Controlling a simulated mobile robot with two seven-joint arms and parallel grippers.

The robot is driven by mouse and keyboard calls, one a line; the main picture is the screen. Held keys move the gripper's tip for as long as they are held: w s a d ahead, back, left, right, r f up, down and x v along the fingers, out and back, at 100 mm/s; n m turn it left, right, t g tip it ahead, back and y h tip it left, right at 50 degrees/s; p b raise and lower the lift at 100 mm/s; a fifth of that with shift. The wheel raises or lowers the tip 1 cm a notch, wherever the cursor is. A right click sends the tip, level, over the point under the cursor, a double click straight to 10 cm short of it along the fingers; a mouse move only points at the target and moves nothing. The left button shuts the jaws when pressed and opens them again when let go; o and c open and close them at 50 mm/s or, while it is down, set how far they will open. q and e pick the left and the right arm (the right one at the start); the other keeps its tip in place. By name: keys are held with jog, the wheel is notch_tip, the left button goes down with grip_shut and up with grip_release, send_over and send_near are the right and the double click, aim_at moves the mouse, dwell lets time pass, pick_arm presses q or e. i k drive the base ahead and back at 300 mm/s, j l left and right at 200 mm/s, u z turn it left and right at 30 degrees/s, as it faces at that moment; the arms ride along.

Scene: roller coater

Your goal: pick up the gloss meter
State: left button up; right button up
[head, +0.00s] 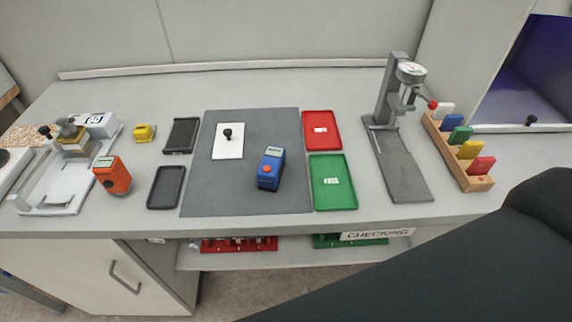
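A blue block-shaped handheld meter (270,168) with a small display on top and an orange button stands on the dark grey mat (240,202). It looks like the gloss meter, but I can read no label on it. An orange handheld device (112,175) with a pale display stands farther left, by the grey-white fixture. Nothing touches the blue meter. Neither of my grippers is in view; only a dark link of my arm crosses the lower right.
A white plate with a black knob (228,142) lies left of the meter. Red (333,143) and green (346,198) trays lie to its right. Beyond are a dial gauge stand (395,100) and a wooden rack (452,153). Black trays (155,203) lie left; the mat's front is clear.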

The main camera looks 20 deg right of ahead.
aim_at(274, 156)
jog(key=k+l, duration=0.1)
jog(key=l, duration=0.4)
jog(key=k+l, duration=0.1)
jog(key=l, duration=0.45)
jog(key=k+l, duration=0.1)
jog(key=l, duration=0.4)
jog(key=u, duration=0.05)
